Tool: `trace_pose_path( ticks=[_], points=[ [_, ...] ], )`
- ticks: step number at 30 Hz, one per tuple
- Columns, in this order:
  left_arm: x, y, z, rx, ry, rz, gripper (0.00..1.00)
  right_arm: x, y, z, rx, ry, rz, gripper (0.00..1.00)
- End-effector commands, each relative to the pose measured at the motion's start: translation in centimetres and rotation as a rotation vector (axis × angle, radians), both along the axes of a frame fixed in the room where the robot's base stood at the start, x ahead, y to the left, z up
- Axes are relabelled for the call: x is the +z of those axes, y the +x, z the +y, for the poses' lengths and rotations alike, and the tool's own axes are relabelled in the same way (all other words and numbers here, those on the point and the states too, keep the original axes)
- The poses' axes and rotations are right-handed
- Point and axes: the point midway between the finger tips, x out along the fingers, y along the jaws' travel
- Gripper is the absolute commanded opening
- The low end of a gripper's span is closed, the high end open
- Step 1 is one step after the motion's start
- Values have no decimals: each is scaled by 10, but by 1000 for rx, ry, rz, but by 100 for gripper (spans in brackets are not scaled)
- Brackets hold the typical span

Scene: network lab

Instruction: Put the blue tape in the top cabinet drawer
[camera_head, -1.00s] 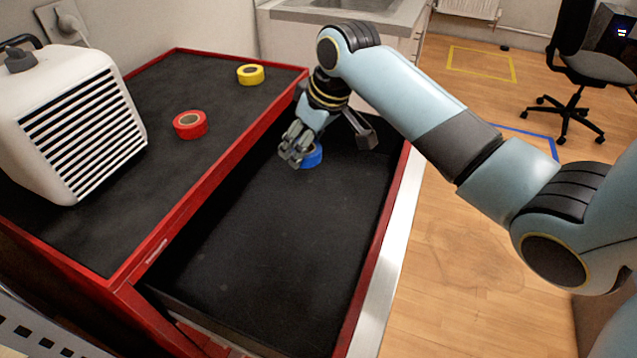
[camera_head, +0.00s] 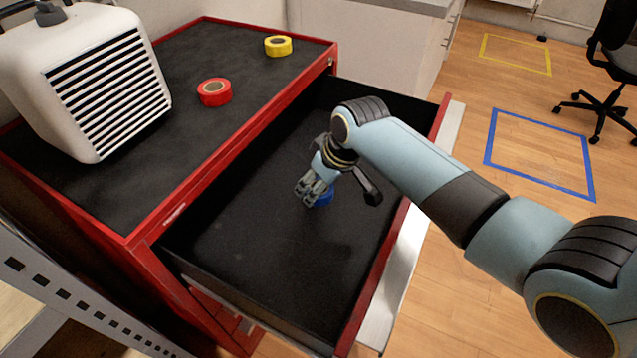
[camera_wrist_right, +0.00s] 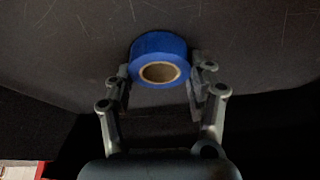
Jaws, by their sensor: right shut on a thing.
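The blue tape (camera_head: 324,197) is a small roll inside the open top drawer (camera_head: 270,255) of the red cabinet (camera_head: 135,238). My right gripper (camera_head: 313,192) reaches down into the drawer and is shut on the tape. In the right wrist view the blue tape (camera_wrist_right: 158,58) sits between the two fingers of the gripper (camera_wrist_right: 158,88), its cardboard core facing the camera. The tape is low over the dark drawer floor; I cannot tell whether it touches it. In the head view the gripper partly hides the tape. My left gripper is not in view.
On the cabinet top are a red tape (camera_head: 214,92), a yellow tape (camera_head: 278,46) and a white heater-like box (camera_head: 105,80). The rest of the drawer is empty. A blue floor outline (camera_head: 540,178) and an office chair (camera_head: 612,80) are at the right.

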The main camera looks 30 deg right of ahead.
Motion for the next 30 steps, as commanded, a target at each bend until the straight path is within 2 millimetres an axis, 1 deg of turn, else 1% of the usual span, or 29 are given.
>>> trace_pose_path(
  ticks=[5,8,9,13,14,20,23,26,30],
  points=[
    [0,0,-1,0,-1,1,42,1,0,0,0,0,-1,31],
    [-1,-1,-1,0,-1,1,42,-2,0,0,0,1,1,31],
    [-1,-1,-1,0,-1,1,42,-2,0,0,0,1,1,59],
    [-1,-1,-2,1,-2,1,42,-2,0,0,0,0,0,76],
    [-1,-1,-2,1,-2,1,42,-2,0,0,0,0,0,79],
    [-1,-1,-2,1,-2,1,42,-2,0,0,0,0,0,79],
    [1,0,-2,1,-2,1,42,1,0,0,0,0,-1,79],
    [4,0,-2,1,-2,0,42,11,-4,-1,0,0,-1,79],
    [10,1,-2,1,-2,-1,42,39,-14,-5,1,-1,-2,79]
  ],
)
